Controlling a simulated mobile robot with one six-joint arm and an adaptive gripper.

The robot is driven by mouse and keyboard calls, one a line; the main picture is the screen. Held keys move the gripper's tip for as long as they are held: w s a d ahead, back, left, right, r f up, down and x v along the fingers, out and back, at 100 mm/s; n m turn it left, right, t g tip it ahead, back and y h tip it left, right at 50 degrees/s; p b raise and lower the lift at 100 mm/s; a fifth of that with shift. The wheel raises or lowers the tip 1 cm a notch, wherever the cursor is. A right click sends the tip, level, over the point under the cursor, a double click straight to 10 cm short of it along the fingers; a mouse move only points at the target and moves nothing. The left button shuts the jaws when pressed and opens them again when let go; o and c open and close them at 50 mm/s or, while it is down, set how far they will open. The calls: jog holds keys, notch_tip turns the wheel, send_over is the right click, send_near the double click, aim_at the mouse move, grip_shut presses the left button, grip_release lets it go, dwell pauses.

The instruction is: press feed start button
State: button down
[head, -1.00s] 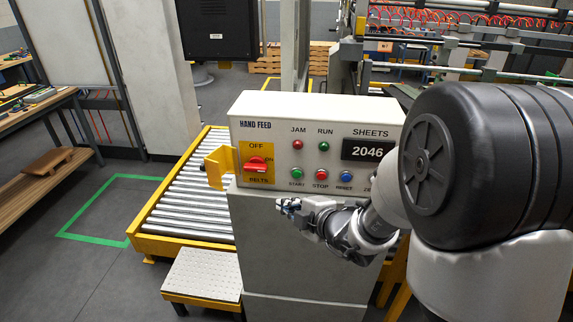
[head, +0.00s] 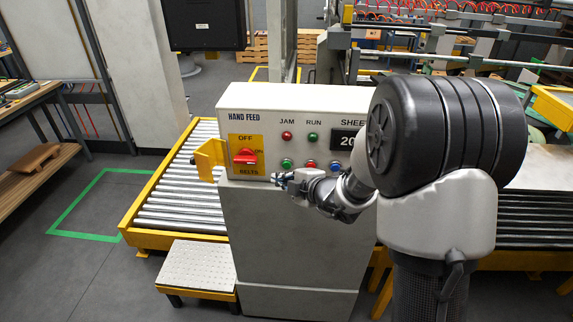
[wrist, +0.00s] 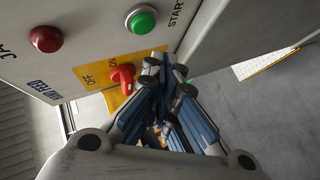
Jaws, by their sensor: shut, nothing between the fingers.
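The HAND FEED control box (head: 262,104) stands on a grey pedestal. Its green START button (head: 287,164) is at the lower middle of the panel, with its label hidden in the head view. In the wrist view the green START button (wrist: 141,19) shows at the top, with START printed beside it. My gripper (head: 277,179) is just below the button in the head view, shut and empty. In the wrist view my gripper's fingertips (wrist: 167,68) are together, apart from the button in the picture. Whether they touch the panel is unclear.
The red BELTS switch (head: 245,156) on its yellow plate is left of the button, with a yellow bracket (head: 209,159) beside it. The red JAM lamp (wrist: 46,39) is near the button. A roller conveyor (head: 180,205) and a step (head: 198,266) stand left of the pedestal.

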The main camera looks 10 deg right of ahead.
aim_at(287, 165)
jog(key=shift+w+d, duration=0.25)
jog(key=shift+w, duration=0.65)
jog(key=shift+p, duration=0.35)
dwell(0.5)
jog(key=shift+w+d, duration=0.15)
jog(key=shift+w, duration=0.25)
